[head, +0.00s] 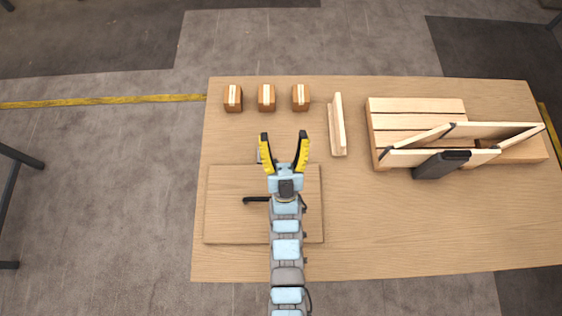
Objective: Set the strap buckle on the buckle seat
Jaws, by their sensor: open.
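My gripper (284,135) has yellow and black fingers spread wide, with nothing visible between them. It is over the back edge of a raised square wooden board (225,215). A small black bar (256,199) shows on that board, left of my arm; my arm hides its right end. A small pale grey piece (260,156) shows beside the left finger, mostly hidden. A dark grey block (440,165) stands at the front of a slatted wooden pallet (415,106) on the right. I cannot tell which of these is the strap buckle or the buckle seat.
Three brown blocks with pale strips (233,98) stand in a row at the back left. A narrow upright wooden piece (339,125) stands right of them. Pale boards (495,131) slant across the pallet. The table (410,230) is clear at front right.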

